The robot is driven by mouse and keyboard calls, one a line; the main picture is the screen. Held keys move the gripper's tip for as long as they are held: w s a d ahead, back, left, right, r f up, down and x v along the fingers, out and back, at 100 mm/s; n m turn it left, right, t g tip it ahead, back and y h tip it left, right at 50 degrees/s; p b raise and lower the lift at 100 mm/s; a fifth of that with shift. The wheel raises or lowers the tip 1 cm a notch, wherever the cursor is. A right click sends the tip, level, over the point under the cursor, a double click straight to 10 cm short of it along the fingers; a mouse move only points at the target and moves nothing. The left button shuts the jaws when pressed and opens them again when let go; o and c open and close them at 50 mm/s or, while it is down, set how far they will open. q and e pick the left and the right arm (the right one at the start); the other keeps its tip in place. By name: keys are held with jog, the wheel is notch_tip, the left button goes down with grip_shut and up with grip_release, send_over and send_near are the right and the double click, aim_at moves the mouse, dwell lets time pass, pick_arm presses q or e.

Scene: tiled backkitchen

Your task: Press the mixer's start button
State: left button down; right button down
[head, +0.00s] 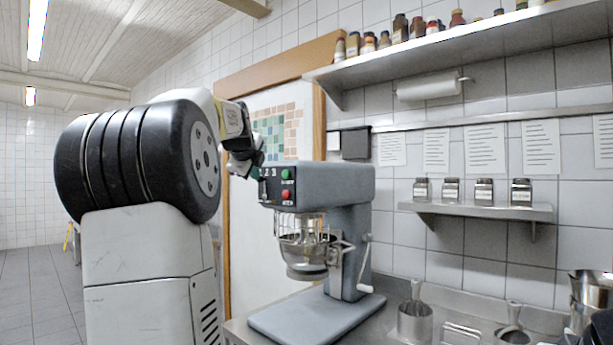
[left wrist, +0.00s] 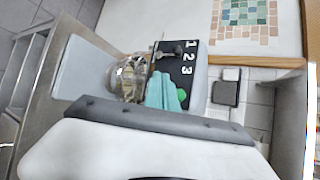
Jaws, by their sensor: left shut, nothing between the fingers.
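The grey stand mixer (head: 345,192) stands on the steel counter. Its dark front panel carries the digits 1, 2, 3, a green button (head: 287,174) and a red button (head: 286,195) below it. My left gripper (head: 257,161) is shut and empty, close to the panel's upper left in the head view. In the left wrist view the teal fingers (left wrist: 163,92) hang in front of the panel, and the green button (left wrist: 182,95) shows just beside them. The red button is hidden there. I cannot tell whether the fingers touch the panel. My right gripper is not in view.
The mixer's bowl with its wire guard (head: 308,252) hangs below the panel. Steel containers (head: 414,322) stand on the counter at right. A small shelf with jars (head: 484,208) and a high shelf (head: 450,50) line the wall.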

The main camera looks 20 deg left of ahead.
aim_at(286, 174)
pick_arm(q)
jog(key=w+d, duration=0.3)
jog(key=w, duration=0.4)
jog(key=shift+w, duration=0.2)
jog(key=shift+w+d, duration=0.1)
dwell(1.8)
jog(key=shift+w+d, duration=0.1)
jog(key=shift+w, duration=0.2)
